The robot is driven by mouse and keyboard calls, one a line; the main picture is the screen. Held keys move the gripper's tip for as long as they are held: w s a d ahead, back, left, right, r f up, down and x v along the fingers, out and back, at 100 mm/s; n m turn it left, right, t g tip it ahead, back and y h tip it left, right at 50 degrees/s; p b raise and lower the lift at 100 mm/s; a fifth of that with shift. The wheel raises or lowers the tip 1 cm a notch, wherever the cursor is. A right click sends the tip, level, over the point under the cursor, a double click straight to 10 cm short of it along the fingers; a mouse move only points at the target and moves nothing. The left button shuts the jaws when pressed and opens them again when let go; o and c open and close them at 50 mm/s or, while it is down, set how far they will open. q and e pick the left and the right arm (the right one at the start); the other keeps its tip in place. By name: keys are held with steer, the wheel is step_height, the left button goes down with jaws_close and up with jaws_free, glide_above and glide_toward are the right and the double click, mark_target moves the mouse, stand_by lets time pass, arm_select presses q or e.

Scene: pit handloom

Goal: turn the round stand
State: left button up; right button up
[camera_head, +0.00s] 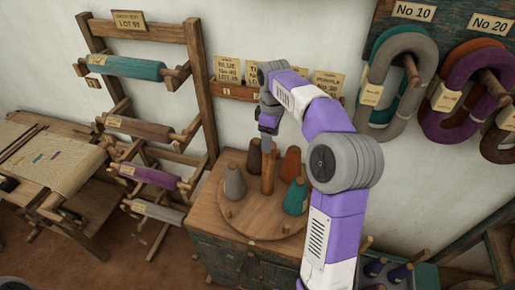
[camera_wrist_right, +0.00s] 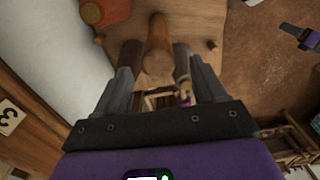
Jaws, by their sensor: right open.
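The round stand (camera_head: 252,222) is a wooden disc on top of a cabinet. Its upright centre post (camera_head: 267,175) also shows in the right wrist view (camera_wrist_right: 157,45). A grey cone (camera_head: 235,183), a rust cone (camera_head: 254,159), a dark brown cone (camera_head: 290,164) and a teal cone (camera_head: 296,197) stand around it. My right gripper (camera_wrist_right: 156,60) is open, with a finger on either side of the post in the wrist view; contact cannot be told. What looks like my left gripper (camera_wrist_right: 301,38) shows small at that view's edge, its jaws unclear.
The cabinet (camera_head: 220,255) stands against a white wall. A rack of rolls (camera_head: 150,130) is at its left, beside a loom (camera_head: 50,165). Yarn hanks (camera_head: 402,85) hang at the right. A small rack with bobbins (camera_head: 425,275) is at lower right.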

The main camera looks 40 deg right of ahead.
steer(key=shift+s+d, duration=0.1)
steer(key=shift+d, duration=0.05)
step_height(320, 180, down, 7)
steer(key=b, duration=0.1)
steer(key=shift+f, duration=0.15)
jaws_close()
stand_by(0.5)
